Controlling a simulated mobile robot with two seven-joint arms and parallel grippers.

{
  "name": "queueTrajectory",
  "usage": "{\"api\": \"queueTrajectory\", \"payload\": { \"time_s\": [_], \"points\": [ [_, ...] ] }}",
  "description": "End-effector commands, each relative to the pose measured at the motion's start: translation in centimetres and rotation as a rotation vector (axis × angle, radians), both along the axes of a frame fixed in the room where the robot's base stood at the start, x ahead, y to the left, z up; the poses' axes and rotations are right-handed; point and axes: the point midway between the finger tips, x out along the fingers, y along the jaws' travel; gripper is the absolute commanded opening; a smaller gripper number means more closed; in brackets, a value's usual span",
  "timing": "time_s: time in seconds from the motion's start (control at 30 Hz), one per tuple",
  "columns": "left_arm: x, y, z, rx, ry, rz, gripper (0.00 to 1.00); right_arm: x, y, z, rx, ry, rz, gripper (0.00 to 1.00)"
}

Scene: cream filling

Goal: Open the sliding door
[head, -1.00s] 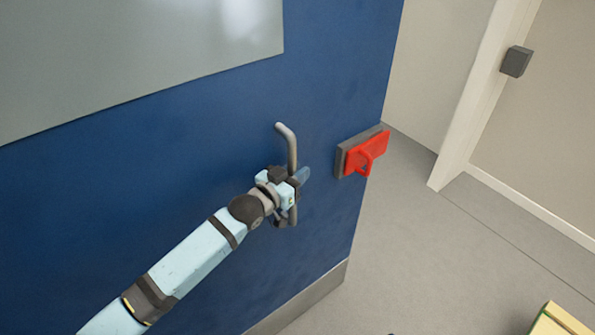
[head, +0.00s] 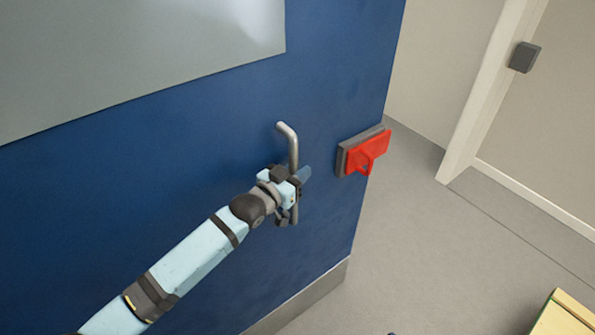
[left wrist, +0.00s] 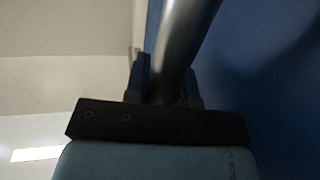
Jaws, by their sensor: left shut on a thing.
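The sliding door (head: 180,150) is a large blue panel with a grey window at its upper left. Its vertical metal bar handle (head: 292,147) stands near the door's right edge. My left gripper (head: 300,180) is shut around the lower half of the handle. In the left wrist view the handle (left wrist: 182,45) runs up from between the fingers of the gripper (left wrist: 163,82), with the blue door (left wrist: 265,80) at the right. A red latch (head: 368,152) on a grey plate sits at the door's edge, right of the handle. My right gripper is out of view.
Right of the door edge is an opening with bare grey floor (head: 430,250). A white door post (head: 490,95) with a dark grey box (head: 524,57) stands beyond it. A yellow-green object (head: 562,316) shows at the lower right corner.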

Motion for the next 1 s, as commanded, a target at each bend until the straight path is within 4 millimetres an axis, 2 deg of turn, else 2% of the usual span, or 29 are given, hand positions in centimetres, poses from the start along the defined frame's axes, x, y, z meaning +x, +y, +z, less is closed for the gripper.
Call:
{"api": "queueTrajectory", "payload": {
  "time_s": [0.27,0.3,0.4,0.77,1.0],
  "points": [
    [-0.1,0.0,-0.2,0.001,0.003,-0.001,0.00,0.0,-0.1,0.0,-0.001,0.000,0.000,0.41],
    [-0.1,0.0,-0.2,0.001,0.003,-0.001,0.30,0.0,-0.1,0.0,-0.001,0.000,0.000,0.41],
    [-0.1,0.0,-0.2,0.001,0.003,-0.001,0.48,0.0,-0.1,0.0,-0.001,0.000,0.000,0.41],
    [-0.5,0.5,-0.1,0.001,0.001,0.000,0.48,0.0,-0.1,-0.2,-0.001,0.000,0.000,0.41],
    [-3.8,3.6,-0.4,0.001,0.001,0.000,0.48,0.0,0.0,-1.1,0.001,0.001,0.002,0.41]
  ]
}}
